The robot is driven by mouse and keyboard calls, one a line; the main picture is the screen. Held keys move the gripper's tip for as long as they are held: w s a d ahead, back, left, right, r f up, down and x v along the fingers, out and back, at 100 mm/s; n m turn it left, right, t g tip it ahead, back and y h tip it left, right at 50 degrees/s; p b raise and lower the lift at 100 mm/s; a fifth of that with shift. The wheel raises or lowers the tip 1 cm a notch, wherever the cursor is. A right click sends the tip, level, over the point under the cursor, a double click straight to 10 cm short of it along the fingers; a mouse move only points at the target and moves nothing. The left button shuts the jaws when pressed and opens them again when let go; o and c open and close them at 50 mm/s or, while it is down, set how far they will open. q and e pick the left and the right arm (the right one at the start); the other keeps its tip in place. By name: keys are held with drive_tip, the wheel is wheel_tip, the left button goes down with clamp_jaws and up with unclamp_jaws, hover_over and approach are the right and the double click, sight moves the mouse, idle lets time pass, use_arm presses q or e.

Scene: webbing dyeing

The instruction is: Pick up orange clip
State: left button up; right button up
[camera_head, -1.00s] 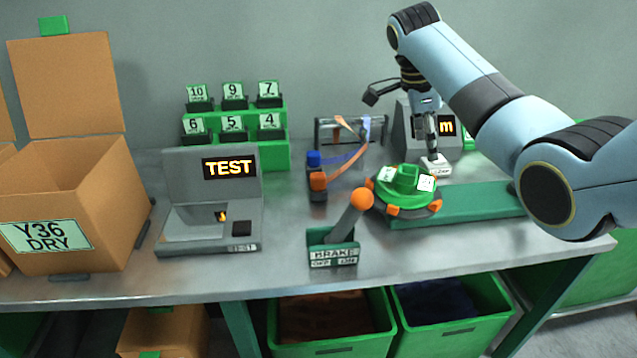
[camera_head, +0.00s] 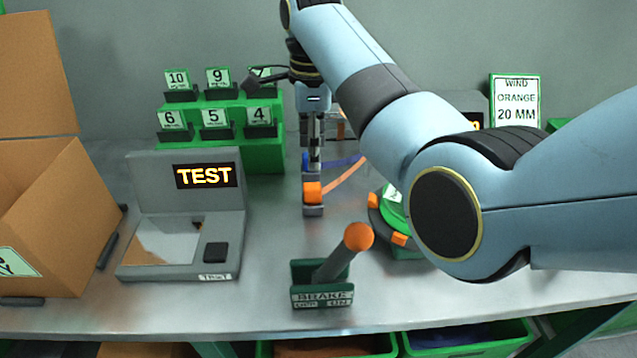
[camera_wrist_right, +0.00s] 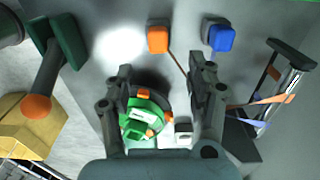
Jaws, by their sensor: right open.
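The orange clip (camera_head: 312,192) stands on a small dark base on the metal bench, with an orange strap running from it to the right. In the right wrist view the orange clip (camera_wrist_right: 158,40) lies ahead of the fingertips, roughly centred between their lines. My right gripper (camera_head: 313,160) is just above or behind the clip in the head view, pointing down. In the wrist view my right gripper (camera_wrist_right: 160,67) is open, with nothing between its fingers. No contact with the clip is clear. My left gripper is not in view.
A blue clip (camera_wrist_right: 221,38) stands close beside the orange one. The green winding wheel (camera_wrist_right: 146,118) and brake lever (camera_head: 340,252) are nearby. A TEST device (camera_head: 190,210) and green card rack (camera_head: 270,155) stand left. A sign (camera_head: 515,98) reads WIND ORANGE 20 MM.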

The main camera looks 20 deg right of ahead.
sight(312, 186)
drive_tip(key=f, duration=0.4)
drive_tip(key=shift+s+a, duration=0.1)
drive_tip(key=shift+s, duration=0.1)
drive_tip(key=shift+f, duration=0.3)
wheel_tip(312, 186, down, 5)
drive_tip(key=shift+w+a+r+b, duration=0.1)
drive_tip(key=shift+r+b, duration=0.1)
drive_tip(key=shift+b, duration=0.35)
drive_tip(key=shift+f, duration=0.35)
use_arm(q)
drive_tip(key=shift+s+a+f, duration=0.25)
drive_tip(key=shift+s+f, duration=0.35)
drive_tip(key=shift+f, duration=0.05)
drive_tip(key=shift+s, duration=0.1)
use_arm(e)
drive_tip(key=shift+c, duration=0.4)
drive_tip(key=c, duration=1)
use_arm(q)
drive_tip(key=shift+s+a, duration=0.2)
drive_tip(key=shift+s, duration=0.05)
use_arm(e)
drive_tip(key=shift+r, duration=0.1)
drive_tip(key=shift+c, duration=0.2)
